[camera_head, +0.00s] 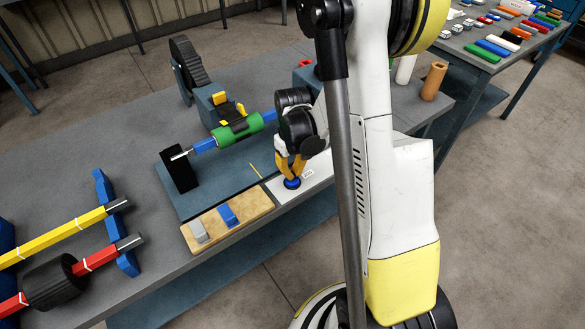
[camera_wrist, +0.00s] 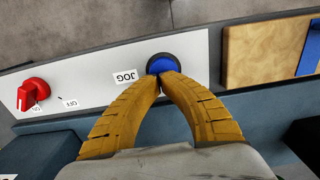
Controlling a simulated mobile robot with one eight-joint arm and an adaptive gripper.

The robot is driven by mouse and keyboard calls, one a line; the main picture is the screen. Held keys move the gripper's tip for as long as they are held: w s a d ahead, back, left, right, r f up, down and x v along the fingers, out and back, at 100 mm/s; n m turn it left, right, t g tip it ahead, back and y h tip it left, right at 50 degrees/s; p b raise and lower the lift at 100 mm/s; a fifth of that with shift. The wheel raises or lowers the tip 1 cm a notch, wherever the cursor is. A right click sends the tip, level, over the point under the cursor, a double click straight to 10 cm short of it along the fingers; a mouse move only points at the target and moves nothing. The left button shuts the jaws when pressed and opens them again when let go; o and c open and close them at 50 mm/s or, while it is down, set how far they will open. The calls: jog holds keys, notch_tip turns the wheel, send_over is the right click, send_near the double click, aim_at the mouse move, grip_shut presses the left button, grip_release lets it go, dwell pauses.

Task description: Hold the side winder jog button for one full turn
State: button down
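The blue jog button (camera_wrist: 163,65) sits in a black ring on a white panel (camera_wrist: 100,70), beside a label reading JOG. My gripper (camera_wrist: 161,80) has its two yellow fingers brought together at the tips, over the near edge of the button. Nothing shows between the tips. I cannot tell whether the tips touch or press the button. In the head view the gripper (camera_head: 293,174) points down at the blue button (camera_head: 292,183). The side winder (camera_head: 235,130) behind it carries a green roll on a blue bar with a metal shaft end.
A red knob (camera_wrist: 33,94) with OFF and ON labels is on the same panel. A wooden board (camera_head: 215,222) with a grey and a blue piece lies beside the panel. Yellow and red bars (camera_head: 60,238) rest on a blue stand at left. A brown cylinder (camera_head: 433,81) stands at back right.

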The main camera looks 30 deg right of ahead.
dwell(0.3)
notch_tip(320, 180, down, 2)
jog(key=shift+s+f+b, duration=0.1)
jog(key=shift+f+b, duration=0.05)
jog(key=shift+b, duration=0.85)
notch_tip(320, 180, up, 14)
jog(key=p, duration=0.6)
jog(key=shift+p, duration=0.4)
jog(key=shift+r, duration=0.2)
dwell(0.9)
jog(key=s+a+r+t+b, duration=0.1)
jog(key=s+a+r+t, duration=0.6)
jog(key=s+a+r, duration=0.5)
notch_tip(320, 180, up, 2)
jog(key=shift+s+a, duration=0.25)
jog(key=shift+a, duration=0.5)
